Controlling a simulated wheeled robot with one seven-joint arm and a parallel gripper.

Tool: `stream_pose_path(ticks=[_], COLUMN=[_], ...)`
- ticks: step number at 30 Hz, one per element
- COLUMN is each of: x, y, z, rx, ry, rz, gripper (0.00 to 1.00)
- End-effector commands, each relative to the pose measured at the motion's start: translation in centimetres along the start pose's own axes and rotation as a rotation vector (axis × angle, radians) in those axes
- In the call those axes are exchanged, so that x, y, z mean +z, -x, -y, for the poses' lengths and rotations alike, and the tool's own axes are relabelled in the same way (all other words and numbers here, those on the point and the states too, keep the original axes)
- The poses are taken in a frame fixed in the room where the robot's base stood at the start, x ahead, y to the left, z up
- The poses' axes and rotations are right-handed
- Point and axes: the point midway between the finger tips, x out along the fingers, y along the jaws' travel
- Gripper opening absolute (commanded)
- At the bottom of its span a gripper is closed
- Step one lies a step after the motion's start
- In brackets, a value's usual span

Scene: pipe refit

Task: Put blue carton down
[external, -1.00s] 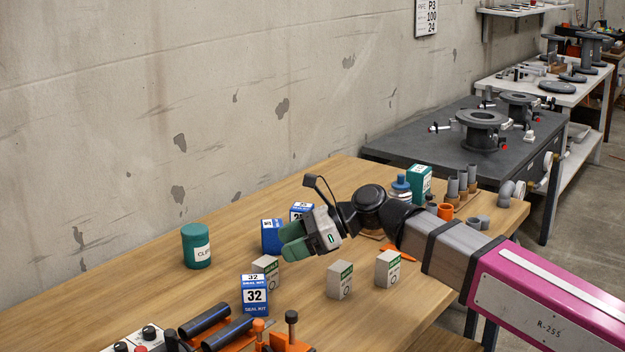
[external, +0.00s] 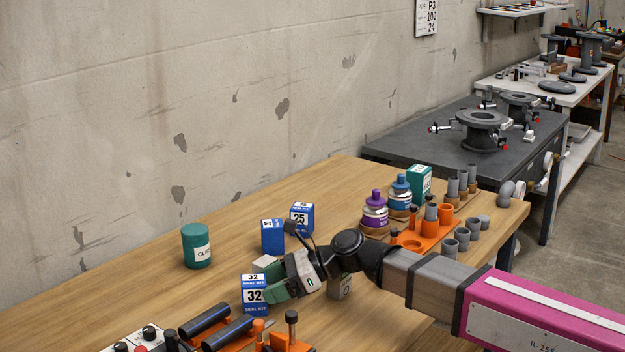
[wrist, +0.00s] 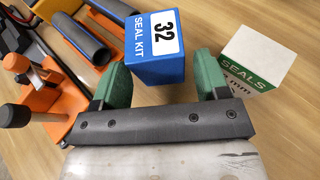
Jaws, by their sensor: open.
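A blue carton marked 32 (external: 254,290) stands upright on the wooden workbench (external: 120,310). In the wrist view the blue carton (wrist: 155,68) lies between and just beyond the green fingertips of my gripper (wrist: 162,80), which are spread apart. In the external view my gripper (external: 272,291) is low, at the carton's right side; its far finger is hard to make out. Two more blue cartons stand farther back, one marked 25 (external: 301,219) and one to its left (external: 272,238).
A white and green seals carton (wrist: 255,58) stands right of my gripper. Orange holders with dark pipes (external: 222,332) lie close in front. A green canister (external: 196,246) stands at the left. The bench between canister and wall is clear.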

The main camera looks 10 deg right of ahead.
Motion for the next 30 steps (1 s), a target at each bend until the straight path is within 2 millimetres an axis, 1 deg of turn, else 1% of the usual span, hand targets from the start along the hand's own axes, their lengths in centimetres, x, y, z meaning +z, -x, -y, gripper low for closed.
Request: stream_pose_path(ticks=[1,6,9,16,17,18,20,22,23,30], x=[0.0,0.1,0.0,0.0,0.0,0.0,0.0,0.0,0.0,0.1], y=[-0.8,-3.2,-4.2,-4.3,-4.3,-4.3,-4.3,-4.3,-4.3,-4.2], z=[0.0,-0.1,-0.2,-0.2,-0.2,-0.2,-0.2,-0.2,-0.2,-0.2], rx=[0.002,0.002,0.002,0.000,0.000,0.000,0.000,0.000,0.000,0.000], ry=[0.000,0.000,0.000,0.000,0.000,0.000,0.000,0.000,0.000,0.000], rz=[-0.001,0.000,0.000,0.000,0.000,0.000,0.000,0.000,0.000,0.000], gripper=[0.68,0.68,0.68,0.68,0.62,0.49,0.31,0.31,0.27,0.27])
